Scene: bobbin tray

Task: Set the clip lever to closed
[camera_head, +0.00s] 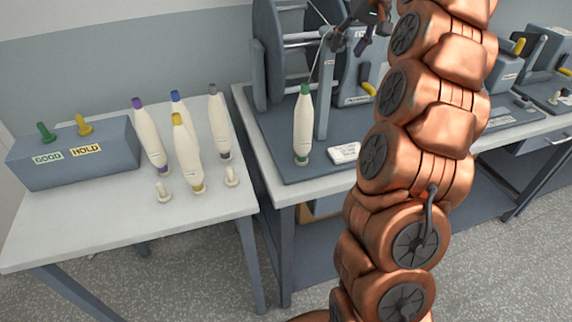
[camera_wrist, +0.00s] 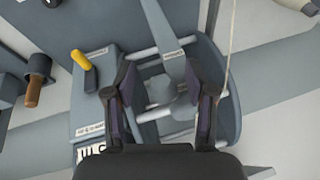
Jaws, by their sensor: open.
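A yellow-handled lever (camera_head: 369,89) sticks out of the grey housing (camera_head: 350,84) beside the winding reel; its label is too small to read, so I cannot tell its setting. In the wrist view the yellow lever (camera_wrist: 81,60) lies left of my fingers, on the housing (camera_wrist: 88,100). My gripper (camera_head: 350,40) is above the machine, in front of the reel. In the wrist view my gripper (camera_wrist: 163,95) has its two dark fingers apart with nothing held between them. A grey post and reel bars show beyond them. The lever is clear of both fingers.
The reel (camera_head: 268,55) and a green-tipped bobbin (camera_head: 303,125) stand on the machine's base. Several bobbins stand on the left table (camera_head: 90,222), beside a GOOD/HOLD box (camera_head: 75,155). A thread (camera_wrist: 228,30) runs right of my fingers.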

